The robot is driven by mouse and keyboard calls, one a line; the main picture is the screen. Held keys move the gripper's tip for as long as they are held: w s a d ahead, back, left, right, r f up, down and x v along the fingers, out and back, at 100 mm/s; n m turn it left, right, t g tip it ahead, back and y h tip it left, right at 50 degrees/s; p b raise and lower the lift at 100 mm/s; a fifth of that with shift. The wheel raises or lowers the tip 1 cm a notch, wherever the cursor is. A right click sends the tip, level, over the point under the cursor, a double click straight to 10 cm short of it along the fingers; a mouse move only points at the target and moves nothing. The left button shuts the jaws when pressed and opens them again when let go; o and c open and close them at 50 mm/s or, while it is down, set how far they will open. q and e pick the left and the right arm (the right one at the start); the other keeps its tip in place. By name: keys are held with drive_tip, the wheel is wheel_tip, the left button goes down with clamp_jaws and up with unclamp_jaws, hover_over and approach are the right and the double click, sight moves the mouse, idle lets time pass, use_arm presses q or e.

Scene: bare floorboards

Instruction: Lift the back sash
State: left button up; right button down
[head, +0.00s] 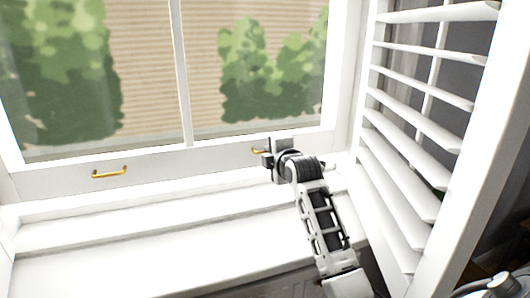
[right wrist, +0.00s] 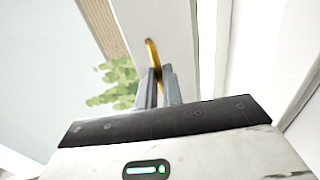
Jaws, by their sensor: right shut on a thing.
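The back sash (head: 150,172) is a white framed window with two panes and a vertical bar between them. Its bottom rail carries two brass handles. The left handle (head: 109,173) is free. My right gripper (head: 266,154) is at the right handle (head: 257,151), shut on it. In the right wrist view the gripper's fingers (right wrist: 160,88) close around the brass handle (right wrist: 152,52), whose upper end shows above the fingertips. The bottom rail appears low, close to the white sill (head: 150,236). My left gripper is not in view.
A white louvred shutter (head: 405,125) stands open along the right side, close to my right arm. The stepped white sill is bare. Green bushes (head: 272,70) and a tan slatted wall show through the glass.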

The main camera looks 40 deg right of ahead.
drive_tip(key=shift+d+r, duration=0.1)
drive_tip(key=shift+r, duration=0.7)
drive_tip(key=shift+f, duration=0.15)
drive_tip(key=c, duration=1.5)
unclamp_jaws()
drive_tip(key=shift+f, duration=0.2)
drive_tip(key=shift+c, duration=0.2)
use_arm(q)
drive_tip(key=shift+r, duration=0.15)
